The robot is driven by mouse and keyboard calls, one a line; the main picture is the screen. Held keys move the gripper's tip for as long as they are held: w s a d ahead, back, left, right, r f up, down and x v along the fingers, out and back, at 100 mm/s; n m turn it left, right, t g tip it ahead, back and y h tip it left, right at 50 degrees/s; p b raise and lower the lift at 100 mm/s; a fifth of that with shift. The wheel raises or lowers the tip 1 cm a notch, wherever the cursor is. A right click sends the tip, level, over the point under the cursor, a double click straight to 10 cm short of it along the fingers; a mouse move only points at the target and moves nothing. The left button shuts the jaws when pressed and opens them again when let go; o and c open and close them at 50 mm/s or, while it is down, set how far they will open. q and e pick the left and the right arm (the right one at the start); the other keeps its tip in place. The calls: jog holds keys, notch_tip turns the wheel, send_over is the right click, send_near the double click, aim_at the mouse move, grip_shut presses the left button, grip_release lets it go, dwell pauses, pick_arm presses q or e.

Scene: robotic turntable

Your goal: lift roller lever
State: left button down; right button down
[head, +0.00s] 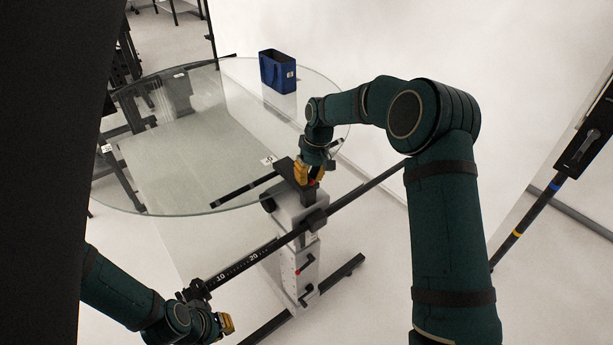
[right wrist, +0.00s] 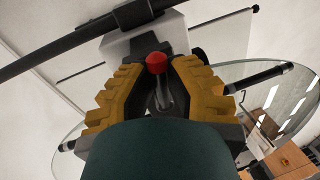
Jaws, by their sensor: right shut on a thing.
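The roller lever (right wrist: 156,64) shows in the right wrist view as a red round knob on a metal stem. My right gripper (right wrist: 157,92) is shut on it, with a yellow ridged finger on each side of the stem.
A black scale bar (head: 236,267) runs diagonally in front of the white stand (head: 298,262), which has more red-tipped levers. A black pole (head: 522,220) stands at right.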

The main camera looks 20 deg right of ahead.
jog(key=shift+d+f, duration=0.15)
jog(key=shift+d, duration=0.05)
dwell(0.4)
jog(key=c, duration=1)
grip_release()
jog(key=shift+r, duration=0.2)
jog(key=shift+r, duration=0.3)
notch_tip(320, 180, up, 11)
jog(key=d, duration=0.2)
jog(key=shift+w+d, duration=0.15)
jog(key=shift+w, duration=0.15)
jog(key=shift+f, duration=0.1)
